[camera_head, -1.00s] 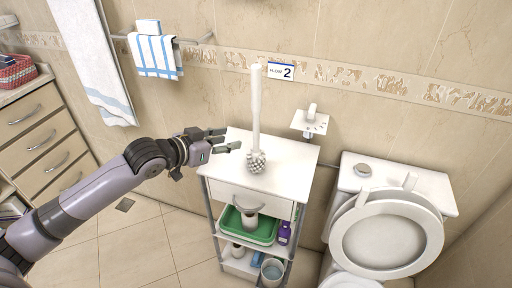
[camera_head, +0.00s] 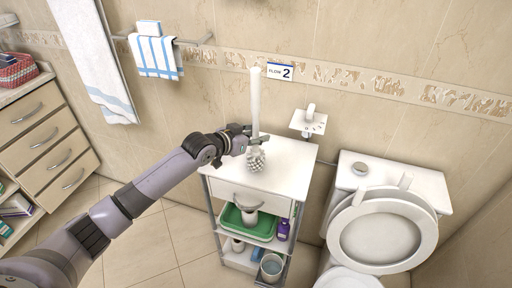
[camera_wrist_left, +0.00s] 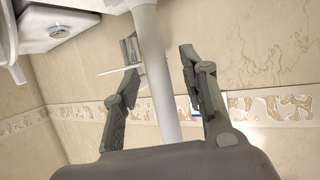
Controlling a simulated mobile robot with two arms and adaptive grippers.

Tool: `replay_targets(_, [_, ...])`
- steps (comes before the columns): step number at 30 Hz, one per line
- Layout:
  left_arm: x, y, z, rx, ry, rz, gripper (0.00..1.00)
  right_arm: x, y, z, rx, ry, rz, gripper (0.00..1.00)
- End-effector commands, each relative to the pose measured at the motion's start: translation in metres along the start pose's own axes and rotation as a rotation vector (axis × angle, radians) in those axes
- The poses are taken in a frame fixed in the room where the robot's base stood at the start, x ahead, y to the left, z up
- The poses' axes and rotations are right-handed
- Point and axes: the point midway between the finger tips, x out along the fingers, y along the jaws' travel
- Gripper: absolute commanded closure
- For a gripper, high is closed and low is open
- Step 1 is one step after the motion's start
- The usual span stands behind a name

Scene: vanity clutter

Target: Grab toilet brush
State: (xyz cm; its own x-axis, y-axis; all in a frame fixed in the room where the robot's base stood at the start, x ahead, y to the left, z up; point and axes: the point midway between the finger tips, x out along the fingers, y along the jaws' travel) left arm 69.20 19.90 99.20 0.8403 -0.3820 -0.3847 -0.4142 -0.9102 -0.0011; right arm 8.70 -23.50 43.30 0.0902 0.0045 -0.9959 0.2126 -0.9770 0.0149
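The white toilet brush (camera_head: 256,100) stands upright on the white cabinet top (camera_head: 290,165), with its bristle head (camera_head: 256,158) at the bottom. My left gripper (camera_head: 248,133) is at the lower part of the handle, just above the head. In the left wrist view the handle (camera_wrist_left: 158,75) runs between the two open fingers of my left gripper (camera_wrist_left: 160,52). A gap shows between the handle and the right finger; the left finger is close to the handle, and I cannot tell if it touches. My right gripper is not in view.
A white wall holder (camera_head: 309,122) is behind the cabinet to the right. The toilet (camera_head: 385,230) stands right of the cabinet. A green tray (camera_head: 262,231) and bottles sit on the shelves below. Towels hang on the left wall. The cabinet top around the brush is clear.

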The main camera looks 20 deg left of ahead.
Motion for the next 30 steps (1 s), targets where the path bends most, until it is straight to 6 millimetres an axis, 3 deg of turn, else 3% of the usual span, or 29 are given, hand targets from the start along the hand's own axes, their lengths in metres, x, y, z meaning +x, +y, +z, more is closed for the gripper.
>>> replay_targets(6, [0.0005, 0.0000, -0.0001, 0.000, 0.001, 0.000, 0.61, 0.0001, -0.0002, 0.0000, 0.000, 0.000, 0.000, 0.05])
replay_targets(24, [0.0002, -0.0001, 0.0000, -0.001, 0.001, 0.000, 1.00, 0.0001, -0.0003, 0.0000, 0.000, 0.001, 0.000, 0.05])
replay_targets(30, [0.0002, 0.0000, 0.0000, -0.001, 0.001, 0.000, 1.00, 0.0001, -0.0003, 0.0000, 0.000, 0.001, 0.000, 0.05])
